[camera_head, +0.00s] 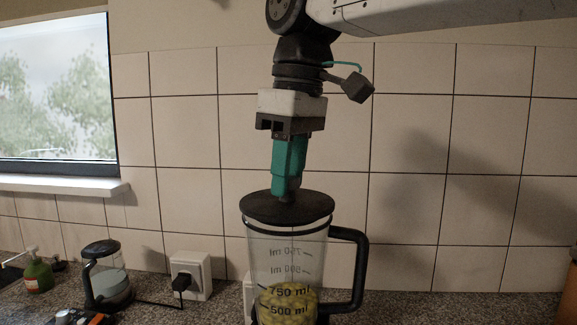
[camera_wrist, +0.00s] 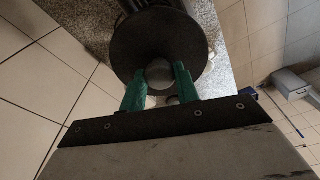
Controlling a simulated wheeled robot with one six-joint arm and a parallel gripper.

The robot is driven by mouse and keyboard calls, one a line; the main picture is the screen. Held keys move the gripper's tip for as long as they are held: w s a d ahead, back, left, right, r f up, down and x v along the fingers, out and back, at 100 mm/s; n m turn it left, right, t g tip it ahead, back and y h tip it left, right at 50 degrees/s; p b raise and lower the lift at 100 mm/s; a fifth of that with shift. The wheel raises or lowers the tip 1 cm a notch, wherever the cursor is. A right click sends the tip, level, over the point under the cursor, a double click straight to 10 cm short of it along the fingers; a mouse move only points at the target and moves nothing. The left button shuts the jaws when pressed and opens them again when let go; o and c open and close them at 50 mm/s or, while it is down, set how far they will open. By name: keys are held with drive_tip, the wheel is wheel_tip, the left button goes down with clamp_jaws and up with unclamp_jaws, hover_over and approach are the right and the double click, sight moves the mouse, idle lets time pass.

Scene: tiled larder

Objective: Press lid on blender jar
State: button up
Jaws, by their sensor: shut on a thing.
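The blender jar (camera_head: 285,262) is clear, with printed volume marks, a black handle (camera_head: 357,270) on its right and greenish-yellow pieces in its lower part. The round black lid (camera_head: 262,207) is at the jar's mouth and looks slightly tilted in the head view; whether it is fully seated I cannot tell. My gripper (camera_head: 287,194) points down with green fingers and is shut on the lid's knob. In the wrist view the fingers (camera_wrist: 158,92) stand on both sides of the grey knob (camera_wrist: 159,73), with the dark lid disc (camera_wrist: 125,48) around it. The jar's base is cut off below.
A glass kettle (camera_head: 106,277), a green soap bottle (camera_head: 38,273) and a wall socket with a plug (camera_head: 190,275) are to the left on the speckled counter (camera_head: 450,308). A tiled wall stands close behind. The counter right of the handle is mostly clear.

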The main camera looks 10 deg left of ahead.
drive_tip(key=shift+f, duration=0.6)
idle(1.1)
drive_tip(key=o, duration=1.5)
drive_tip(key=shift+o, duration=0.2)
drive_tip(key=shift+r, duration=3.5)
